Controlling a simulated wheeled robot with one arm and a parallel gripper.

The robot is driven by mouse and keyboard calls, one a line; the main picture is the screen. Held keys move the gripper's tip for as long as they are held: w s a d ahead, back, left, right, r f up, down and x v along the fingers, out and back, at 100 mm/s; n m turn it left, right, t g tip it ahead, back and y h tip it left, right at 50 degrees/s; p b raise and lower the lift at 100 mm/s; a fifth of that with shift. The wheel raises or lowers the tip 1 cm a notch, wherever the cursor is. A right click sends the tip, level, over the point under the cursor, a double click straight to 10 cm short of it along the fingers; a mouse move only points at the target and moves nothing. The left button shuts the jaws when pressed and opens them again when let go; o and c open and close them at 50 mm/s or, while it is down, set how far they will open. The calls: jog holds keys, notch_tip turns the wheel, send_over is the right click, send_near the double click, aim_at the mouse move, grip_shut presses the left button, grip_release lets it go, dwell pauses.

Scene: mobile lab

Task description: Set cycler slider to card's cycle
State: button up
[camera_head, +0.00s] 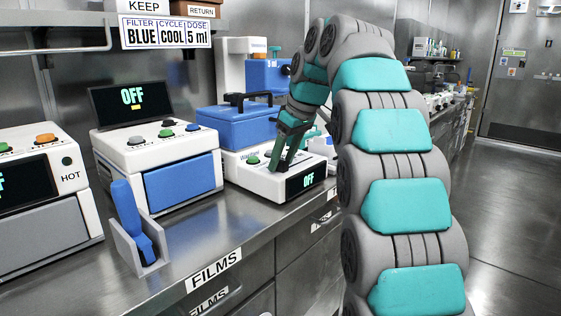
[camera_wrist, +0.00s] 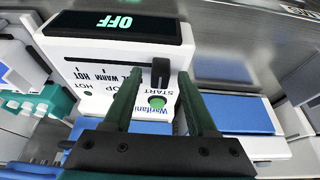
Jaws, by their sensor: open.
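A dark slider knob (camera_wrist: 161,66) stands to the right of these labels. My gripper (camera_wrist: 160,80) is open, its fingers on either side of the knob; contact cannot be told. It reaches down over the panel in the head view (camera_head: 279,166). The card (camera_head: 165,32) reads FILTER BLUE, CYCLE COOL, DOSE 5 ml.
A white device with a blue front (camera_head: 183,187) and OFF screen stands left of the cycler. A blue tool in a grey holder (camera_head: 129,250) stands near the counter's front edge. Another white device (camera_head: 45,215) is at far left. The aisle floor (camera_head: 515,200) is clear.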

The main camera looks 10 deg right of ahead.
jog(key=shift+c, duration=0.2)
grip_shut()
dwell(1.1)
